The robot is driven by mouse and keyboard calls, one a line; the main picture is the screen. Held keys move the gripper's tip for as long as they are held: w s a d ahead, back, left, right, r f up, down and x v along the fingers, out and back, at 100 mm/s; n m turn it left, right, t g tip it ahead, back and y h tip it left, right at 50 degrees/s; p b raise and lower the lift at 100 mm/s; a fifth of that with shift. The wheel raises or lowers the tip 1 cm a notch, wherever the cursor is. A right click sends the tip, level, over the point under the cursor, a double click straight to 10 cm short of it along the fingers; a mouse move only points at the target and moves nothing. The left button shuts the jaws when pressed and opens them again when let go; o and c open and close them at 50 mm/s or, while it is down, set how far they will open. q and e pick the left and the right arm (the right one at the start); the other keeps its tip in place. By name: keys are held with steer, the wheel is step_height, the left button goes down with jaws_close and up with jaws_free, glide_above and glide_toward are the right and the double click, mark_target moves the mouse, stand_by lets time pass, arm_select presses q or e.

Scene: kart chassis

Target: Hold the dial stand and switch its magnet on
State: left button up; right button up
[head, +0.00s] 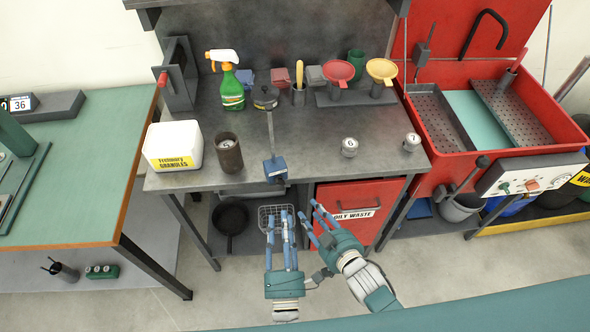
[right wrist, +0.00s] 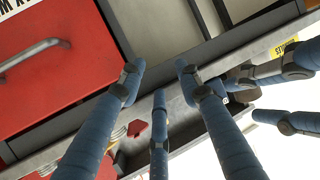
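The dial stand stands at the front edge of the grey workbench in the head view. It has a blue base (head: 275,168), a thin upright post and a dark round dial (head: 265,97) at the top. The magnet switch is too small to make out. My left gripper (head: 281,232) is open and empty, below and in front of the bench edge, apart from the stand. My right gripper (head: 316,222) is open and empty to its right, in front of the red cabinet door. Its spread fingers (right wrist: 160,90) fill the right wrist view, with nothing between them.
On the bench (head: 310,150) are a granules tub (head: 173,147), a brown can (head: 229,153), a green spray bottle (head: 231,88), two small weights (head: 349,147) and funnels (head: 338,71). The red oily waste door (head: 380,193) is below. A red parts washer (head: 455,135) stands right.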

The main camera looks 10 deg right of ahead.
steer(key=w+a+r+n+t+y, duration=0.1)
steer(key=a+r+t, duration=0.15)
steer(key=r, duration=0.65)
steer(key=w+a+r+t+y, duration=0.1)
steer(key=w+a+r+y, duration=0.15)
steer(key=r, duration=0.65)
glide_above(275, 161)
steer(key=shift+w+r+h, duration=0.1)
steer(key=shift+w+h, duration=0.15)
steer(key=shift+w, duration=0.1)
jaws_close()
